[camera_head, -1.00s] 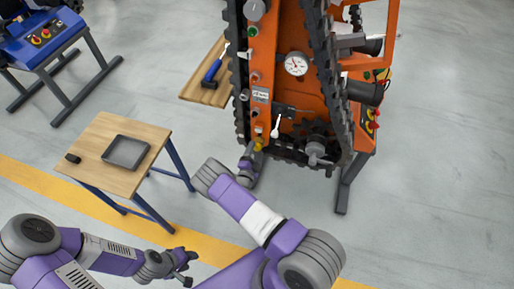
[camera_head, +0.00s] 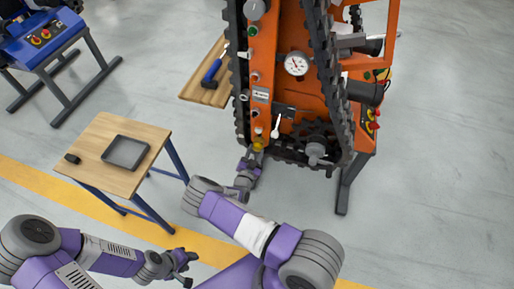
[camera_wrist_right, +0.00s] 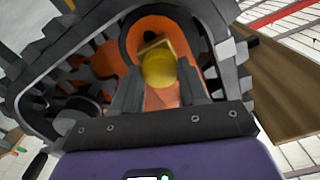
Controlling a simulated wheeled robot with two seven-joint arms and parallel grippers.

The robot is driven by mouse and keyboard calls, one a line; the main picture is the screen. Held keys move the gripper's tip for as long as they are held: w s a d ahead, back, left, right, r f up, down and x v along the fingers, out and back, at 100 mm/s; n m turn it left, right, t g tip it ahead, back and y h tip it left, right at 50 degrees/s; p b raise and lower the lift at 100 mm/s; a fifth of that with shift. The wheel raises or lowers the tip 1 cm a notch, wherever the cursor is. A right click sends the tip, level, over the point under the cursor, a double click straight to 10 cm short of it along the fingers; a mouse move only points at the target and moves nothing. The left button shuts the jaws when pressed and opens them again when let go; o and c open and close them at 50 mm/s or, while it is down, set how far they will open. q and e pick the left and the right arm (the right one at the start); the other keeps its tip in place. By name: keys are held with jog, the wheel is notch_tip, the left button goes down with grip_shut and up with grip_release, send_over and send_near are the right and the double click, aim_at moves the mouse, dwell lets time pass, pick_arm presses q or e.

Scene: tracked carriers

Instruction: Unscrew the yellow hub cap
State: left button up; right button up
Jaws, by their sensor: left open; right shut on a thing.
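The yellow hub cap (camera_head: 257,147) is at the lower end of the orange tracked carrier (camera_head: 262,105), beside the left track. In the right wrist view the hub cap (camera_wrist_right: 160,70) shows round and yellow, with a squarish yellow part behind it. My right gripper (camera_head: 254,156) reaches the cap from below. In the wrist view its two dark fingers (camera_wrist_right: 160,88) stand either side of the cap and are shut on it. The exact contact is partly hidden. My left gripper (camera_head: 186,270) is open and empty over the floor at the lower left, well away from the carrier.
A small wooden table (camera_head: 98,178) holds a grey tray (camera_head: 125,152) and a small black object (camera_head: 72,158). A wooden board (camera_head: 207,92) with a blue-handled hammer (camera_head: 212,70) is left of the carrier. A blue control stand (camera_head: 40,42) is at the upper left. Dark toothed tracks flank the cap.

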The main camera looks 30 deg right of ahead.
jog(key=shift+n, duration=0.7)
jog(key=n, duration=0.4)
jog(key=shift+n, duration=0.3)
jog(key=o, duration=0.9)
